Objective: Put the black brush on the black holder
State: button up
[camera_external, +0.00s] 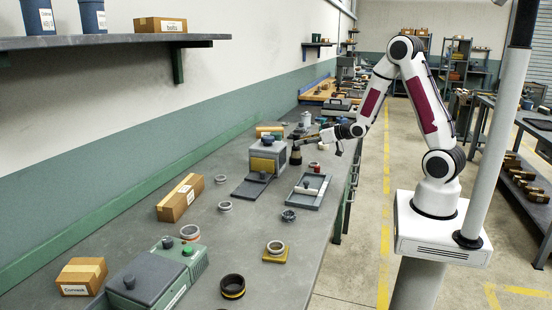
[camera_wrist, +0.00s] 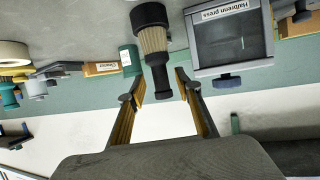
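The black brush (camera_wrist: 154,40), with a dark handle, tan middle and wide black end, is upright beside the press. It also shows in the external view (camera_external: 296,155). My gripper (camera_wrist: 160,84) is open, with a fingertip on either side of the brush's narrow handle and gaps visible on both sides. In the external view my gripper (camera_external: 302,142) is level with the brush's top. I cannot tell for sure which thing is the black holder; a small dark ring-shaped piece (camera_external: 289,215) and a larger black ring (camera_external: 232,287) lie on the bench.
The grey press (camera_external: 268,157) stands close beside the brush; it also shows in the wrist view (camera_wrist: 229,42). Cardboard boxes (camera_external: 180,198) and a green-grey machine (camera_external: 150,280) occupy the near bench.

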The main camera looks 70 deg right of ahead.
jog(key=shift+v, duration=1.6)
jog(key=s+a+r+n+g, duration=0.1)
jog(key=s+a+r+g, duration=0.3)
jog(key=s+a+r, duration=0.6)
jog(key=s+a+g+y, duration=0.1)
jog(key=s+a+g, duration=0.1)
jog(key=s+a, duration=0.3)
jog(key=s+a+n+g+y, duration=0.1)
jog(key=s+a, duration=0.5)
jog(key=s, duration=0.7)
jog(key=shift+s+r+g+y, duration=0.2)
jog(key=shift+s+g+y, duration=0.15)
jog(key=shift+g+y, duration=0.05)
